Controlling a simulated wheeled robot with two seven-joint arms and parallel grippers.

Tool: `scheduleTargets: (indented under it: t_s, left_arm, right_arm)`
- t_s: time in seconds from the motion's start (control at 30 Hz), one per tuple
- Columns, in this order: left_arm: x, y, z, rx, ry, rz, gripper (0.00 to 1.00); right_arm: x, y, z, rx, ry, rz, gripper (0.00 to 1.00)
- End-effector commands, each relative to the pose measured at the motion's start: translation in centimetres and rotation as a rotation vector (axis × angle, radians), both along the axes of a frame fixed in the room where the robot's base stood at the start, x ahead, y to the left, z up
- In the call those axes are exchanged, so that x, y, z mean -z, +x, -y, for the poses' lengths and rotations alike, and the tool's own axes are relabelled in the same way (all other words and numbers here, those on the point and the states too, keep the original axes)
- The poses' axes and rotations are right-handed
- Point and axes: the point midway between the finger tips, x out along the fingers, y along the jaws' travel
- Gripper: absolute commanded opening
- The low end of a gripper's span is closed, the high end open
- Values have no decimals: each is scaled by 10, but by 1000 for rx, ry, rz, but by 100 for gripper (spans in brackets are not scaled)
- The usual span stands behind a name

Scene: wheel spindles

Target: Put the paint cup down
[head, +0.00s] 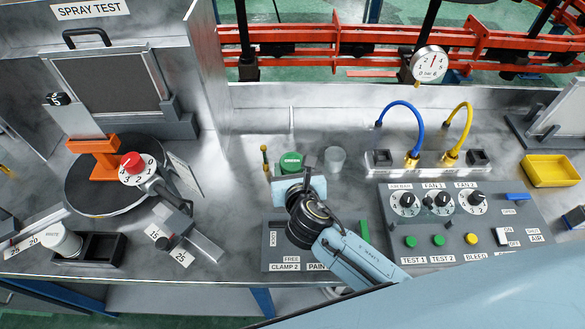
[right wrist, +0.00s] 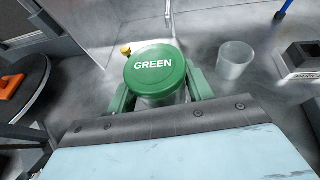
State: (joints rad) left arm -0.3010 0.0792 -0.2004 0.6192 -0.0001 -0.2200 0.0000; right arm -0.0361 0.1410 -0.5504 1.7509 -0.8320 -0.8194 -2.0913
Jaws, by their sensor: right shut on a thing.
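The paint cup (head: 291,160) has a green lid; in the right wrist view the lid (right wrist: 156,66) reads GREEN. My right gripper (head: 290,176) is shut on the cup, with a green finger on each side of it in the right wrist view (right wrist: 160,95). The lid faces up and the cup looks upright. Its lower part is mostly hidden by the gripper, so I cannot tell whether its base touches the grey bench (head: 250,205). My left gripper is not in view.
An open, clear grey cup (head: 335,159) stands close to the right of the paint cup. A small yellow-topped post (head: 264,158) stands to its left. The labelled panel (head: 285,257) lies nearer the front. A white cup (head: 62,240) sits by a black holder at left.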

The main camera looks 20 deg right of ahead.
Motion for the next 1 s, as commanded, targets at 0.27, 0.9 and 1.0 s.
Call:
scheduleTargets:
  t_s: [0.27,0.9,1.0]
  left_arm:
    - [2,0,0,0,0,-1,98]
    - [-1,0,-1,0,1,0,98]
    - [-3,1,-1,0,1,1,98]
  right_arm:
    - [7,1,0,0,-1,3,19]
    - [-2,0,0,1,2,1,73]
    - [-7,-17,-2,-1,0,-2,73]
